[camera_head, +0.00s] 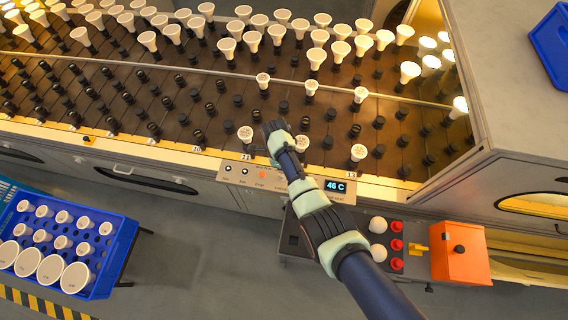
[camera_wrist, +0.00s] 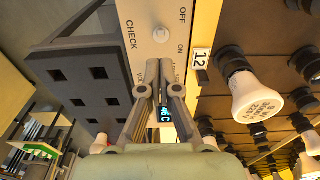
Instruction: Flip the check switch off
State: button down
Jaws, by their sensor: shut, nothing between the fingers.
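The check switch (camera_wrist: 161,35) is a small white knob on a pale control panel (camera_wrist: 139,12), with CHECK printed beside it and OFF and ON on its other side. I cannot tell which way it is set. My gripper (camera_wrist: 160,76) is shut and empty in the wrist view, its fingertips over the panel just below the switch and apart from it in the picture. In the head view my gripper (camera_head: 277,138) reaches over the front edge of the rack, and my arm hides part of the panel (camera_head: 230,180). The panel's display (camera_head: 335,187) reads 46 C.
A rack of dark sockets (camera_head: 120,85) holds several white bulbs, one bulb (camera_wrist: 255,97) right of the panel. A dark block with square holes (camera_wrist: 62,60) lies left of it. A blue crate of bulbs (camera_head: 113,262) and an orange box (camera_head: 460,265) stand in front.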

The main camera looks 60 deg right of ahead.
notch_tip(320, 180, up, 6)
jog(key=w+p, duration=0.1)
jog(key=p, duration=0.2)
jog(key=shift+w+a+r+p, duration=0.15)
jog(key=shift+w+a+p, duration=0.1)
jog(key=shift+w+p, duration=0.15)
